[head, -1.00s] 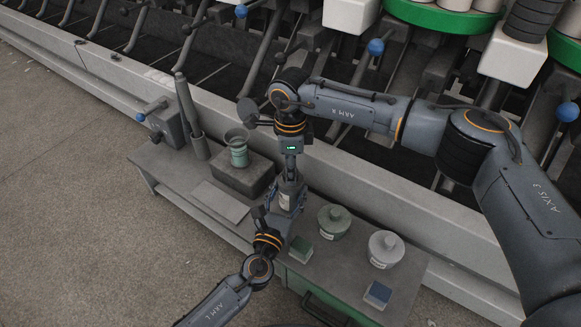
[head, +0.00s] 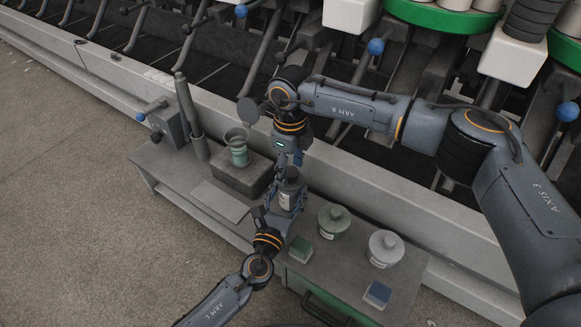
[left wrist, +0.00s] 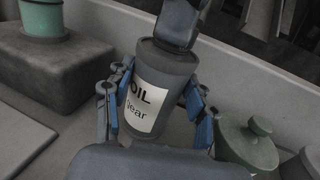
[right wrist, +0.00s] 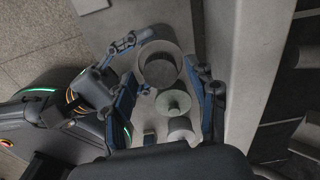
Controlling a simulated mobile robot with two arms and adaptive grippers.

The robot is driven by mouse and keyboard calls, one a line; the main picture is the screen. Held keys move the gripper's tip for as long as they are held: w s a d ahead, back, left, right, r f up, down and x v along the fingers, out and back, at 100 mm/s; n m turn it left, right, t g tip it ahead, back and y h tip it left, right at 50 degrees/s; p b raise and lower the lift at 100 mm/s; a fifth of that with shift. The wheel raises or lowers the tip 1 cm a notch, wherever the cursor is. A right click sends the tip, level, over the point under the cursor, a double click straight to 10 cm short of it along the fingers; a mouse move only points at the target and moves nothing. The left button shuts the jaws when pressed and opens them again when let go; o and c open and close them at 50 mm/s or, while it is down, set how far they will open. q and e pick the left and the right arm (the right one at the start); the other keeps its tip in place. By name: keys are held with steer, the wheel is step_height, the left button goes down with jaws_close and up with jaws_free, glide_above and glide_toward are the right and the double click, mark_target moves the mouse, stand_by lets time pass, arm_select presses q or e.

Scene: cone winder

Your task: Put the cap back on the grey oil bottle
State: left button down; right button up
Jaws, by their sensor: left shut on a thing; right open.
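The grey oil bottle (head: 285,200) stands upright at the workbench's middle, its white label reading "OIL Gear" in the left wrist view (left wrist: 150,95). My left gripper (head: 272,215) is shut around its body from the near side. A dark, narrower cap-like piece (left wrist: 178,22) is on top of the bottle; I cannot tell whether it is fully seated. My right gripper (head: 290,160) is open above the bottle. In the right wrist view the round bottle top (right wrist: 160,68) lies between its spread fingers, with gaps on both sides.
A green cup (head: 238,150) sits on a grey block (head: 240,178) at left. The winder frame (head: 450,240) runs behind.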

step_height(320, 180, up, 4)
steer(key=shift+r, duration=0.1)
steer(key=shift+r+n, duration=1.7)
steer(key=shift+n, duration=0.2)
steer(key=shift+f, duration=0.1)
steer(key=shift+f, duration=3.9)
steer(key=shift+c, duration=0.5)
